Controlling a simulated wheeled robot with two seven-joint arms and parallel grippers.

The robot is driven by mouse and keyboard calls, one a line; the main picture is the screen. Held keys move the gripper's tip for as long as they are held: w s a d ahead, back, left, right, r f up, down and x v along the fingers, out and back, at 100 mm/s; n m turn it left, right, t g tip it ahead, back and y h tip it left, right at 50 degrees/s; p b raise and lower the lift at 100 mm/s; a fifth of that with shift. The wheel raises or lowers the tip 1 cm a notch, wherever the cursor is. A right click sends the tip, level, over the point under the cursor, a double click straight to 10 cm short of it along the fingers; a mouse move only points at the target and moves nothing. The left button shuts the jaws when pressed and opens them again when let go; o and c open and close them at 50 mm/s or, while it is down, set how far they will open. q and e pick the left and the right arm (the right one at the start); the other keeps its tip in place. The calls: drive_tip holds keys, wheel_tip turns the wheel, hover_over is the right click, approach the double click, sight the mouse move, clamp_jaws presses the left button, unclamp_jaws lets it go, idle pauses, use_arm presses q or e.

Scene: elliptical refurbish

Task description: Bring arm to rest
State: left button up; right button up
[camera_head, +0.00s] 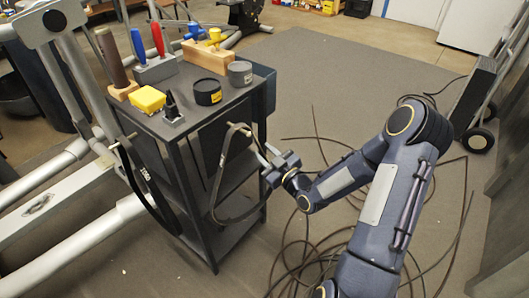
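My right arm comes in from the lower right. Its small grey gripper (266,154) is beside the front right corner of the dark tool cart (190,150), below the top's level. Its two fingers point toward the cart and look apart, with nothing clear between them. A black belt (219,170) hangs in a loop at the cart's side, just left of the gripper; I cannot tell whether they touch. Another dark belt (150,185) marked with lettering hangs on the cart's left side. My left gripper is not in view.
The cart top holds a yellow block (147,99), black tin (207,92), grey tin (240,73), wooden plane (207,56) and upright tools. Pale machine tubes (60,205) fill the left. Cables (310,250) coil on the floor. A wheeled hand truck (477,95) stands right.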

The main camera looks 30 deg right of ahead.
drive_tip(key=s+a+r+m+g+y+p, duration=0.15)
drive_tip(key=s+a+r+g, duration=0.25)
drive_tip(key=s, duration=0.6)
drive_tip(key=s+a+r+m+g, duration=0.3)
drive_tip(key=s+r+g, duration=0.1)
drive_tip(key=s, duration=0.6)
drive_tip(key=s+a+r+m+g+p, duration=0.1)
drive_tip(key=s+a+r+m+g, duration=0.25)
drive_tip(key=s, duration=0.65)
wheel_tip(320, 180, up, 25)
drive_tip(key=p, duration=2.4)
drive_tip(key=shift+a+n+g, duration=0.25)
drive_tip(key=shift+n+g, duration=0.1)
drive_tip(key=shift+n, duration=0.05)
